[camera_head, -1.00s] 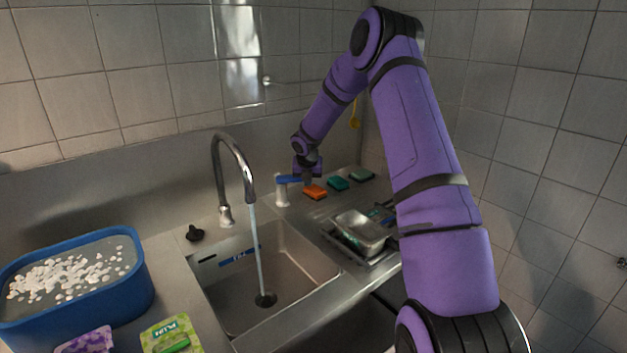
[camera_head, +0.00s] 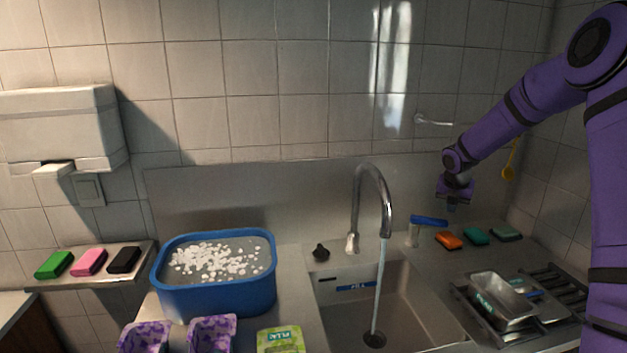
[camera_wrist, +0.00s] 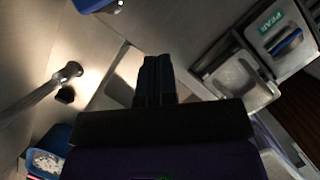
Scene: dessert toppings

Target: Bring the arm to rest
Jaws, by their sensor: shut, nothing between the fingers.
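My purple arm enters from the right in the head view. My gripper (camera_head: 452,205) hangs at its end, pointing down above the counter behind the sink, near the blue-topped white dispenser (camera_head: 428,221). In the wrist view my gripper (camera_wrist: 156,62) shows its two dark fingers side by side, shut with nothing between them. The orange sponge (camera_head: 448,240) lies on the counter just below and apart from the gripper.
Water runs from the faucet (camera_head: 373,190) into the sink (camera_head: 340,299). Metal trays (camera_head: 503,300) lie right of it. A blue tub (camera_head: 215,297) of white pieces stands left. A shelf (camera_head: 120,279) holds three coloured blocks. A yellow utensil (camera_head: 508,168) hangs on the wall.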

